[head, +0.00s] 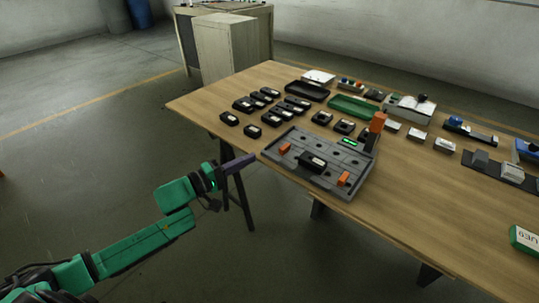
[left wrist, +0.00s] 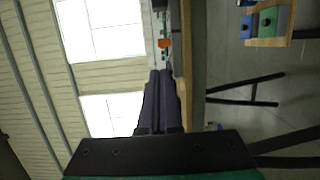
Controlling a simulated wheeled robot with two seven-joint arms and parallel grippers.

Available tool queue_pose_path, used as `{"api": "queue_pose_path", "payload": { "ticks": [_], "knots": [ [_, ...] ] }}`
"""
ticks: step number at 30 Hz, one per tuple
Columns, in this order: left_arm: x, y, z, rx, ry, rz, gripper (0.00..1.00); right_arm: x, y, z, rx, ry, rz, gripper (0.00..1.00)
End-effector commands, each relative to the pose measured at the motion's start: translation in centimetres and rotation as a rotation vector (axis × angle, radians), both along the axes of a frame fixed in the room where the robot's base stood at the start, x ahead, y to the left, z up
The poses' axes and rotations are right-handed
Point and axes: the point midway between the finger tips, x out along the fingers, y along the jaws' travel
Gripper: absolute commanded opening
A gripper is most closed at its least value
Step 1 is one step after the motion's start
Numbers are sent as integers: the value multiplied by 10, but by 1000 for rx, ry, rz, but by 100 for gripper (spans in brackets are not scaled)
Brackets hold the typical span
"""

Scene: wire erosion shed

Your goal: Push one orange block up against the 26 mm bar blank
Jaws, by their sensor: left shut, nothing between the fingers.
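A grey fixture plate with holes (head: 328,148) lies on the wooden table at its near edge. One orange block (head: 285,148) sits at the plate's left side, and another orange block (head: 344,179) sits at its near right. Between them is a dark piece with a pale label (head: 312,161), apparently the 26 mm bar blank; both blocks look apart from it. My left gripper (head: 251,159) is shut and empty, just off the table's edge, left of the plate. Its closed purple fingers also show in the left wrist view (left wrist: 161,74). My right gripper is out of view.
An orange-topped post (head: 378,122) stands at the plate's far right corner. Several black labelled pieces (head: 270,92) lie behind the plate, with a green tray (head: 353,106) beyond. Bare tabletop (head: 400,185) lies right of the plate.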

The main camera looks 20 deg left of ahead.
Motion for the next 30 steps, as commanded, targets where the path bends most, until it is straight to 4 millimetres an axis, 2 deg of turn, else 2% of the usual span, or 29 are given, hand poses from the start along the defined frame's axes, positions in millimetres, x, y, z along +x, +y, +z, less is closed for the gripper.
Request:
{"api": "queue_pose_path", "payload": {
  "ticks": [9,13,17,26,30],
  "knots": [
    [52,-36,1,1,-4,3,0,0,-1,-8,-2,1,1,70],
    [67,-47,1,2,-3,4,0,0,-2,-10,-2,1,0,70],
    [74,-52,1,5,-2,3,0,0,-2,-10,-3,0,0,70],
    [74,-53,1,4,0,3,0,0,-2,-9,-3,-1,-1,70],
    [68,-68,5,-2,3,1,0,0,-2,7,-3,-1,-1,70]
  ]
}}
